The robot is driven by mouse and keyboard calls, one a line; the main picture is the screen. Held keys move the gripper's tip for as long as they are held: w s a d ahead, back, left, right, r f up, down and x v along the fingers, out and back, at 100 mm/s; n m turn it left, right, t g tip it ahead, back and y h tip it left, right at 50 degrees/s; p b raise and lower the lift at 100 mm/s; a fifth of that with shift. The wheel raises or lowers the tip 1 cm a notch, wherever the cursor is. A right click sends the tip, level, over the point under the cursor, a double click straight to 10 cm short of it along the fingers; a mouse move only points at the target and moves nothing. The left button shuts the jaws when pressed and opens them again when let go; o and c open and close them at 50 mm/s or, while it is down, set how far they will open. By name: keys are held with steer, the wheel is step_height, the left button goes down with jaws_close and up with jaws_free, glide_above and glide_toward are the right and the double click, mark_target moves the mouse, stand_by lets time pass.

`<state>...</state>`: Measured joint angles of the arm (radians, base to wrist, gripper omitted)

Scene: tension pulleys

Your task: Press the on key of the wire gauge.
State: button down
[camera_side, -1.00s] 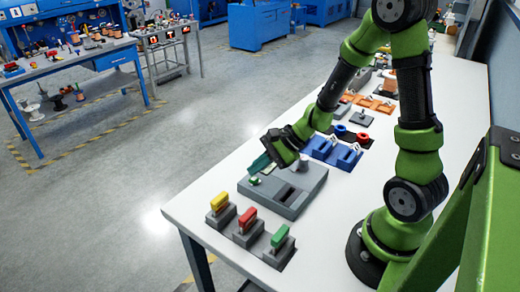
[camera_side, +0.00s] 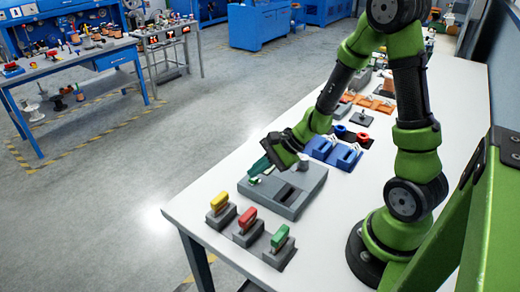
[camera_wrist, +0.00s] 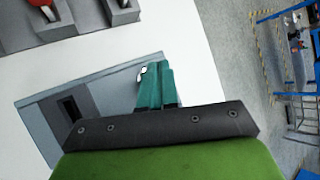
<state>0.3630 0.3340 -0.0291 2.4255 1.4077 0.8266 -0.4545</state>
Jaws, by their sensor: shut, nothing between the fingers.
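A flat grey box (camera_side: 305,190), which looks like the wire gauge, lies on the white table below my gripper. A dark slot shows in its top; the slot also shows in the wrist view (camera_wrist: 70,107). My gripper (camera_side: 252,173) has teal fingers that are shut and empty. The fingers point down at the box's far left corner, where the small key sits. In the wrist view the fingertips (camera_wrist: 158,66) are over one end of the box, beside a small pale round spot (camera_wrist: 142,73). The key is mostly hidden, and I cannot tell whether the fingertips touch it.
Grey blocks with a yellow (camera_side: 219,201), a red (camera_side: 247,218) and a green handle (camera_side: 280,237) stand in front of the box. Blue clamps (camera_side: 345,156) and red and blue rings (camera_side: 363,137) lie behind it. The table's left edge is close.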

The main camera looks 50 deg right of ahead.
mark_target(258, 179)
steer(key=shift+f, duration=0.4)
stand_by(0.3)
steer(key=shift+r, duration=0.85)
steer(key=shift+r, duration=2.5)
